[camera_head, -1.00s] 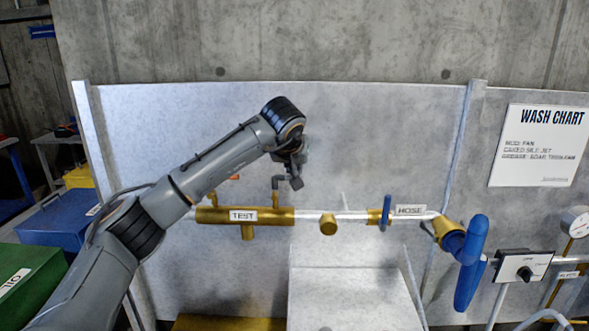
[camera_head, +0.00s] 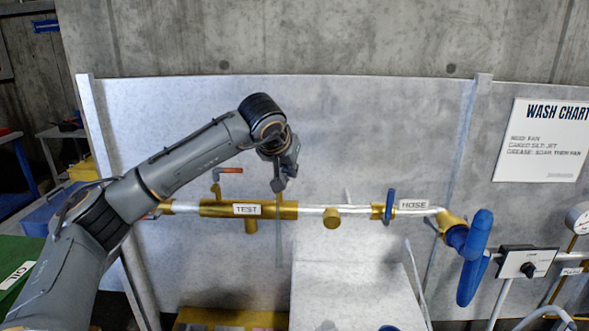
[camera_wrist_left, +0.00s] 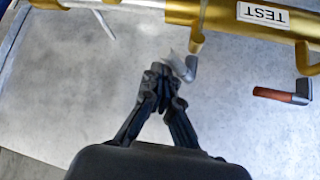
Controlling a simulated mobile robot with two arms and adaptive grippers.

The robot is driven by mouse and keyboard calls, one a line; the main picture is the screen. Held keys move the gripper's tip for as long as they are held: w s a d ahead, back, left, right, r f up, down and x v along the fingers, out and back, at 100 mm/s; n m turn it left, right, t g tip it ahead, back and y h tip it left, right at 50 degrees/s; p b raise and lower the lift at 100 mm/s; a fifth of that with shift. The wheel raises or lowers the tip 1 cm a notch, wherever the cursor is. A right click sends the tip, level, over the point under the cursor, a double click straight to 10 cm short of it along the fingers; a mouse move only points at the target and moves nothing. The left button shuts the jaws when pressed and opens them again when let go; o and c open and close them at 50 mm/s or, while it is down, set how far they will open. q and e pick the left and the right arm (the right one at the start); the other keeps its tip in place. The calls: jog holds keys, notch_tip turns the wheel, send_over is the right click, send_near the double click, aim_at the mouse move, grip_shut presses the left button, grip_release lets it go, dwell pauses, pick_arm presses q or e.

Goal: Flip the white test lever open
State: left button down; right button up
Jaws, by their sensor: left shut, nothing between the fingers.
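The brass test valve body (camera_head: 219,209) with its TEST label lies along the pipe on the pale panel. In the left wrist view a short white lever (camera_wrist_left: 177,65) joins a grey elbow on a brass stem beside the valve body (camera_wrist_left: 182,10). My left gripper (camera_head: 279,186) is in front of the panel, just above the valve's right end, and hides the lever in the head view. In the wrist view its closed, empty fingertips (camera_wrist_left: 160,72) are close beside the white lever; I cannot tell whether they touch. My right gripper is not in view.
A red-handled lever (camera_head: 229,170) stands on another brass stem at the valve's left end. A blue valve handle (camera_head: 389,204) and a large blue fitting (camera_head: 474,258) are further right. A pale board (camera_head: 350,290) stands below the pipe.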

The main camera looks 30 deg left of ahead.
pick_arm(q)
jog(key=shift+s+a+f, duration=0.1)
jog(key=shift+s+a, duration=0.25)
jog(key=shift+s, duration=0.2)
jog(key=shift+s+a+m+h, duration=0.3)
jog(key=shift+s+a+m, duration=0.15)
jog(key=shift+a+m, duration=0.2)
jog(key=shift+a, duration=0.1)
jog(key=v, duration=1.2)
jog(key=shift+d, duration=0.25)
